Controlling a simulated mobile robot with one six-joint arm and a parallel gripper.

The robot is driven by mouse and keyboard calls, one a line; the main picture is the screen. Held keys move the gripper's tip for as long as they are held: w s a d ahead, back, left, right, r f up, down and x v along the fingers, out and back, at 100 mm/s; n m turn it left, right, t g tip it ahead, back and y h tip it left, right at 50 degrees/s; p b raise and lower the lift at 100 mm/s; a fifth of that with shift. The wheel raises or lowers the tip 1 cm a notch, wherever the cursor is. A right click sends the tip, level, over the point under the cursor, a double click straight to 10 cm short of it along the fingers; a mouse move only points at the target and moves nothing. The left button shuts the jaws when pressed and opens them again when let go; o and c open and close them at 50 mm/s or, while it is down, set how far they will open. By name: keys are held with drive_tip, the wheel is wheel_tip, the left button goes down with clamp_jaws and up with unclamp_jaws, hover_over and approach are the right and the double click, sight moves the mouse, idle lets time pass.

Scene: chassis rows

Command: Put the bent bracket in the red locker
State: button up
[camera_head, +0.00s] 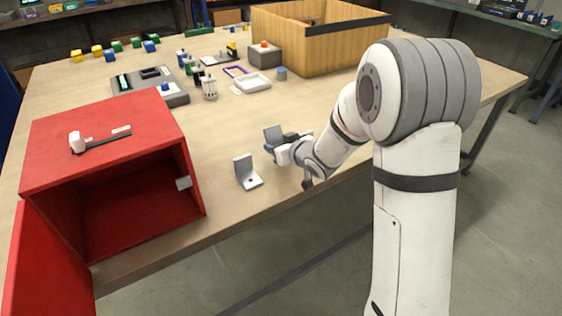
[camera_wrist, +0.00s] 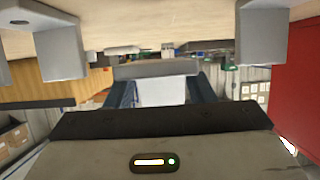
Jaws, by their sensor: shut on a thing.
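The red locker (camera_head: 105,125) stands at the left of the table with its door (camera_head: 38,260) swung open and its inside empty as far as I see. My gripper (camera_head: 272,147) is shut on a grey bent bracket (camera_head: 273,132), which it holds to the right of the locker, seemingly above the table. In the wrist view the held bracket (camera_wrist: 160,92) shows between the jaws. A second grey bent bracket (camera_head: 247,172) stands on the table just left of my gripper, apart from it. The wrist view is upside down, with the locker (camera_wrist: 298,80) at its right edge.
A white-headed hammer-like tool (camera_head: 77,142) lies on the locker's top. A grey tray (camera_head: 150,87), a white dish (camera_head: 253,82) and a wooden crate (camera_head: 300,45) stand farther back. Bare table lies between locker and gripper, except for the standing bracket.

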drive_tip(key=shift+f+b, duration=0.5)
drive_tip(key=shift+f, duration=1.9)
drive_tip(key=shift+f, duration=0.1)
drive_tip(key=shift+f, duration=0.15)
drive_tip(key=o, duration=1.2)
drive_tip(key=shift+c, duration=0.2)
